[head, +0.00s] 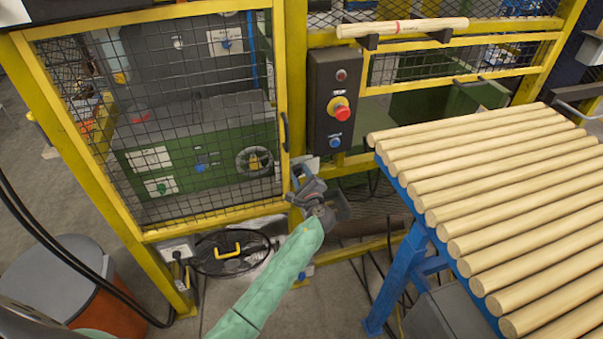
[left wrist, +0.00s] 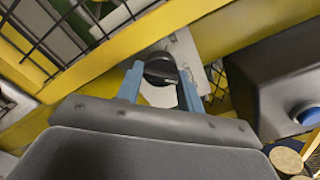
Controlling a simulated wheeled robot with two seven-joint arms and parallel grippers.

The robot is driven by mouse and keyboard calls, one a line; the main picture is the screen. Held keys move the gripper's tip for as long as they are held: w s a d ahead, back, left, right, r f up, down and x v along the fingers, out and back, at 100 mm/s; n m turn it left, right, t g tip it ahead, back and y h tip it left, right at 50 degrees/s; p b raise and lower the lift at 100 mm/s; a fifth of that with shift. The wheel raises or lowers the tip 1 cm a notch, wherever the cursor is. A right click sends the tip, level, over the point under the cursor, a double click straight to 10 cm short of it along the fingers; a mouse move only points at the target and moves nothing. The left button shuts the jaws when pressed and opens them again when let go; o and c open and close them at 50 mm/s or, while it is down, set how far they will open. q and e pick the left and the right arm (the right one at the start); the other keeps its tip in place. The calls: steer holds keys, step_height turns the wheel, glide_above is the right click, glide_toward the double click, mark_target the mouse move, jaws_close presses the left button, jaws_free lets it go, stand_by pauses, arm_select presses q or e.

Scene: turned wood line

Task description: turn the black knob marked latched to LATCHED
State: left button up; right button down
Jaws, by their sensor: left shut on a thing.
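The black knob (left wrist: 161,68) shows in the left wrist view, on a pale plate (left wrist: 187,50) fixed to the yellow fence post. My left gripper (left wrist: 159,78) has its two blue fingers shut on the knob, one on each side. The marking on the plate cannot be read, and I cannot tell which way the knob points. In the head view my left gripper (head: 299,176) is at the post, below and left of the dark button box, and it hides the knob. My right gripper is in neither view.
The dark button box (head: 335,100) with a red stop button (head: 342,113) is just above and right of the gripper. The mesh gate (head: 160,110) is on the left. A rack of wooden rods (head: 490,190) stands close on the right.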

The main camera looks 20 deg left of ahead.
arm_select(q)
steer(key=shift+m, duration=0.4)
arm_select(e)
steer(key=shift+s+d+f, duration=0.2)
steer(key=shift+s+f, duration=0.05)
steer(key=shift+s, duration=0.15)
arm_select(q)
steer(key=shift+f, duration=0.1)
steer(key=o, duration=0.7)
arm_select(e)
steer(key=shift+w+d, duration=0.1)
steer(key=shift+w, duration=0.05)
arm_select(q)
steer(key=shift+s+d, duration=0.1)
steer(key=shift+b+v, duration=1.45)
steer(key=shift+v, duration=2.35)
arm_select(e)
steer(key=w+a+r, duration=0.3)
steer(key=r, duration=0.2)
